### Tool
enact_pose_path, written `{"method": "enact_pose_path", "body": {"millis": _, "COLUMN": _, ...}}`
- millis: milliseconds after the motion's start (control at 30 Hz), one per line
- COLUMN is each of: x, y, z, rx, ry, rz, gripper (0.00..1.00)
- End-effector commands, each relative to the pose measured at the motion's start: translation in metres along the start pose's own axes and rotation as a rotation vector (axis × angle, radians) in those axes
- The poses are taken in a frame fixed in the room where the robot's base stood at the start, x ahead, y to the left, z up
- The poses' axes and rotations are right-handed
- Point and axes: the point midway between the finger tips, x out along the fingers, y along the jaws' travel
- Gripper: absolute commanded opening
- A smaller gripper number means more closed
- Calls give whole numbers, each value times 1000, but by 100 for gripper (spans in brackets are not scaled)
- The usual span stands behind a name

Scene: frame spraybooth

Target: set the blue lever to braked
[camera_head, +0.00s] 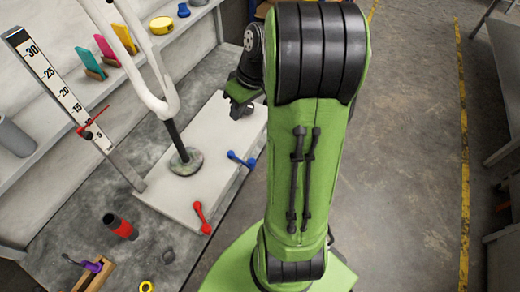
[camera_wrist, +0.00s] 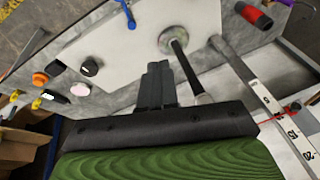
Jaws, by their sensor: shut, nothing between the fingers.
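The blue lever (camera_head: 241,160) is on the near edge of a pale plate, in the middle of the head view. It has a round knob at each end and lies slanted. It also shows at the top of the wrist view (camera_wrist: 128,14), partly cut off by the frame edge. No braked marking is readable. My gripper (camera_head: 240,108) is above the plate, beyond the lever in the head view and apart from it. In the wrist view its fingers (camera_wrist: 158,72) are together with nothing between them.
A red lever (camera_head: 202,217) is on the same plate edge. A post (camera_head: 176,140) carrying a white frame (camera_head: 158,85) stands close to my gripper. A scale (camera_head: 58,90) with a red pointer is at left. Buttons, one orange (camera_wrist: 40,79), line a panel.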

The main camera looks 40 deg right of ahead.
Motion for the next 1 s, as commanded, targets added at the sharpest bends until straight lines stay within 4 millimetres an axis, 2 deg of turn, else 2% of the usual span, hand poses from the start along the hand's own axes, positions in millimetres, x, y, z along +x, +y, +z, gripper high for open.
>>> {"method": "enact_pose_path", "body": {"millis": 33, "x": 17, "y": 30, "z": 7, "rx": 21, "ry": -2, "rz": -33, "gripper": 0}}
{"method": "enact_pose_path", "body": {"millis": 133, "x": 51, "y": 89, "z": 29, "rx": 34, "ry": 28, "rz": -112, "gripper": 0}}
{"method": "enact_pose_path", "body": {"millis": 200, "x": 76, "y": 126, "z": 52, "rx": 40, "ry": 66, "rz": -163, "gripper": 0}}
{"method": "enact_pose_path", "body": {"millis": 333, "x": 112, "y": 168, "z": 93, "rx": 44, "ry": 142, "rz": -229, "gripper": 0}}
{"method": "enact_pose_path", "body": {"millis": 400, "x": 123, "y": 178, "z": 107, "rx": 44, "ry": 170, "rz": -245, "gripper": 0}}
{"method": "enact_pose_path", "body": {"millis": 500, "x": 130, "y": 182, "z": 113, "rx": 40, "ry": 186, "rz": -254, "gripper": 0}}
{"method": "enact_pose_path", "body": {"millis": 667, "x": 152, "y": 176, "z": 109, "rx": 40, "ry": 183, "rz": -257, "gripper": 0}}
{"method": "enact_pose_path", "body": {"millis": 1000, "x": 224, "y": 156, "z": 95, "rx": 42, "ry": 181, "rz": -257, "gripper": 0}}
